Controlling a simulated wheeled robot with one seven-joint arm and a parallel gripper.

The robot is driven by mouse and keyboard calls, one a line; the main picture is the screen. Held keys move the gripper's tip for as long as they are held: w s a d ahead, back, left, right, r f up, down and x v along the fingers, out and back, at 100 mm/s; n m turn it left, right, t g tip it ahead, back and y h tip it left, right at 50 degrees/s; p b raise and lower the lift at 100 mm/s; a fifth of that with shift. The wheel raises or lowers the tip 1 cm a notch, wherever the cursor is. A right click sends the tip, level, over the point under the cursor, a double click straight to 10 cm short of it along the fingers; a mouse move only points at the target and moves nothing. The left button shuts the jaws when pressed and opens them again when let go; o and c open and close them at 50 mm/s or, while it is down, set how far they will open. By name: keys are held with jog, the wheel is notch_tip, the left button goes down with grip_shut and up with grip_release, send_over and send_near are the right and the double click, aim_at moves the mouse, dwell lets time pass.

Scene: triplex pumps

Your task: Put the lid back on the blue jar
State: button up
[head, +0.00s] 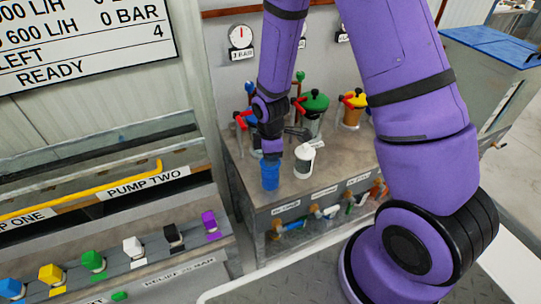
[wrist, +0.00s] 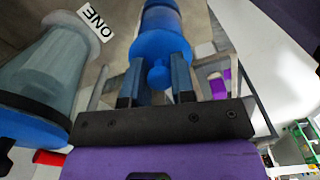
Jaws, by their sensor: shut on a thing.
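The blue jar (head: 270,177) stands upright near the front edge of the grey bench, below my gripper (head: 272,157). In the wrist view my gripper (wrist: 157,84) is shut on the round knob of the blue lid (wrist: 158,48). The blue jar (wrist: 161,17) shows beyond the lid, in line with it. The lid is at the jar's mouth; I cannot tell whether it is fully seated. In the head view the lid is mostly hidden by my gripper.
A white jar (head: 304,163) stands close to the right of the blue jar. Behind are a green-lidded vessel (head: 314,112) and a yellow-lidded vessel (head: 353,110). In the wrist view a large translucent vessel (wrist: 45,70) is close on the left.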

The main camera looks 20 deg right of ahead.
dwell(0.8)
jog(key=o, duration=1.4)
jog(key=shift+o, duration=0.2)
jog(key=shift+r, duration=3.45)
grip_shut()
jog(key=shift+f, duration=2.2)
